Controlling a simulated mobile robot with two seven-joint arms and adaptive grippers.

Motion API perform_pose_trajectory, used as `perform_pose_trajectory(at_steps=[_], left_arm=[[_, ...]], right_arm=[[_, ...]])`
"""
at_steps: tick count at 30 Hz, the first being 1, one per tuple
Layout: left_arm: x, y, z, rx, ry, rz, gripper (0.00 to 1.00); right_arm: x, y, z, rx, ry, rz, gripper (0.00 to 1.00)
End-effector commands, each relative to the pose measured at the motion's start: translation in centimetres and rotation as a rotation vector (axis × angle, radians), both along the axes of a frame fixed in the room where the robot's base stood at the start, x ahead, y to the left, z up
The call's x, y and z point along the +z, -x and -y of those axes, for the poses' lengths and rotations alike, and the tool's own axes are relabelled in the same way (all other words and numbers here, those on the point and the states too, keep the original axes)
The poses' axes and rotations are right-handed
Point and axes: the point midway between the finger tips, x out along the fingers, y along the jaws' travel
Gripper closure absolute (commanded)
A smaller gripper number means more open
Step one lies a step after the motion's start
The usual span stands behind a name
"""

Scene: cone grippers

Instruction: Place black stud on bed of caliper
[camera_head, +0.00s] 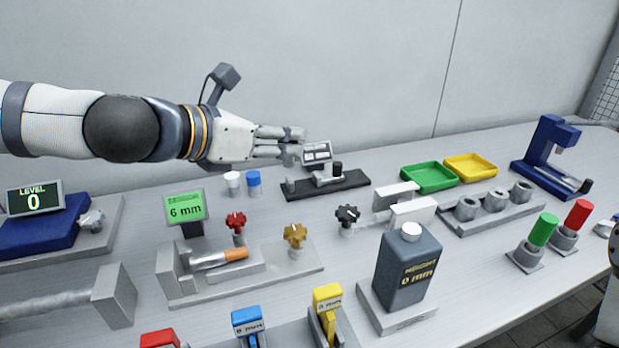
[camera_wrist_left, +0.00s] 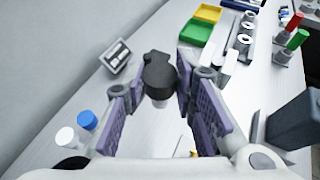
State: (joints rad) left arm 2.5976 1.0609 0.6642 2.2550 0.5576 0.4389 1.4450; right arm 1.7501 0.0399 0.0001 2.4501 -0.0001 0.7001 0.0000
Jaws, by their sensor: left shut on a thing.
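My left gripper (camera_head: 302,146) is at the caliper, its fingers pointing right. It is shut on the black stud (camera_wrist_left: 160,84), whose dark cap and pale lower end show between the purple finger pads (camera_wrist_left: 160,92) in the left wrist view. In the head view the fingers hide the held stud. The caliper has a long black base (camera_head: 352,181) and a tilted grey display (camera_head: 317,152); the display also shows in the left wrist view (camera_wrist_left: 115,57). A small dark cylinder stands over its bed. The stud hides much of the caliper from the wrist.
White (camera_head: 233,183) and blue (camera_head: 254,183) studs stand left of the caliper. Green (camera_head: 429,177) and yellow (camera_head: 470,167) trays lie to its right. A black knob (camera_head: 347,214) and a dark weight bottle (camera_head: 407,270) stand in front. Bare table lies between the caliper and wall.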

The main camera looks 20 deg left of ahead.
Motion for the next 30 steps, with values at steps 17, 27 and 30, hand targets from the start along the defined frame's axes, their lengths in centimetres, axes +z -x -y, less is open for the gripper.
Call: perform_pose_trajectory(at_steps=[17, 27, 30], left_arm=[[-10.3, -11.9, -0.8, 0.001, 0.000, -0.016, 1.00], [-12.2, -11.7, -0.8, 0.001, 0.000, -0.004, 1.00], [-12.3, -11.7, -0.8, 0.000, 0.001, -0.005, 1.00]], right_arm=[[-4.7, 4.8, 0.0, 0.001, 0.000, -0.175, 0.60], [-5.3, 5.5, 0.0, 0.002, 0.001, -0.198, 0.60], [-5.4, 5.5, 0.0, 0.003, 0.001, -0.199, 0.60]])
